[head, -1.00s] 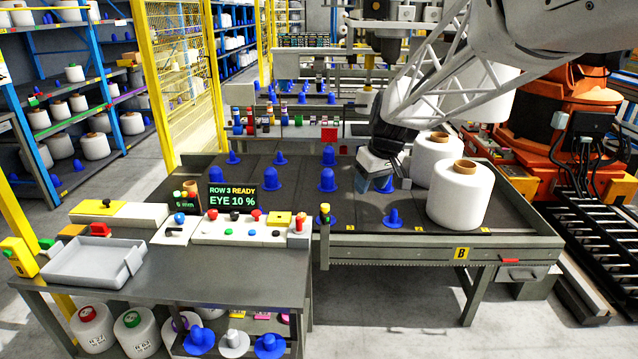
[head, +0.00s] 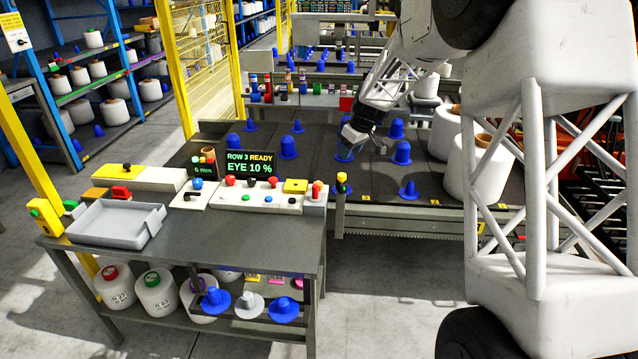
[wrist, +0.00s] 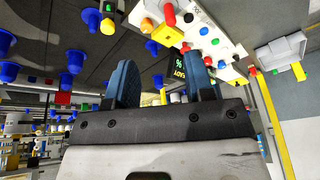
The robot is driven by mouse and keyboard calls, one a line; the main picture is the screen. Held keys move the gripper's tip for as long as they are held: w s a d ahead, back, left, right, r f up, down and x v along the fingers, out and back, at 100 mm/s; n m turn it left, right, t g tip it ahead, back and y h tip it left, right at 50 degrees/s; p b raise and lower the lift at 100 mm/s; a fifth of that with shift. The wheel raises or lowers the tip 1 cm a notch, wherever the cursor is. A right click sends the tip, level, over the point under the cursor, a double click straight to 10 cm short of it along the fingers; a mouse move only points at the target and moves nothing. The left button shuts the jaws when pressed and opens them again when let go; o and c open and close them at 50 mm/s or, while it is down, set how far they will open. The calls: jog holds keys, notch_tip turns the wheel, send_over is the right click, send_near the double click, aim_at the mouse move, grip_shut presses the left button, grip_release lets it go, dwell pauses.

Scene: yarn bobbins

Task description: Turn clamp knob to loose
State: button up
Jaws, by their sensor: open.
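A white panel (head: 202,196) on the grey bench carries a blue knob (head: 197,183) and a small black handle (head: 190,196). A longer white console (head: 250,201) beside it has red, black and green knobs and a yellow block. Which of these is the clamp knob I cannot tell from the labels. My gripper (head: 347,148) is over the dark table, to the right of and beyond the panel, touching no knob. In the wrist view, my gripper (wrist: 161,76) has its two blue fingers apart and nothing between them; the console (wrist: 210,40) shows beyond them.
A display (head: 250,163) reads "ROW 3 READY EYE 10 %". Blue pegs, such as one near my gripper (head: 401,152), stand on the dark table. White bobbins (head: 480,165) stand at its right. A grey tray (head: 112,222) lies on the bench's left.

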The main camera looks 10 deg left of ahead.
aim_at(318, 183)
jog(key=w+a+f+n, duration=0.1)
jog(key=w+a+f, duration=0.3)
jog(key=w+f, duration=0.2)
jog(key=w+a+f+n, duration=0.2)
jog(key=w+a+f, duration=0.2)
jog(key=w+f, duration=0.3)
notch_tip(318, 183, down, 2)
jog(key=shift+a+f+y, duration=0.2)
jog(key=shift+f+y, duration=0.05)
jog(key=shift+y, duration=0.15)
jog(key=shift+w+a+f, duration=0.1)
jog(key=shift+f, duration=0.05)
jog(key=shift+x, duration=3.75)
jog(key=c, duration=0.6)
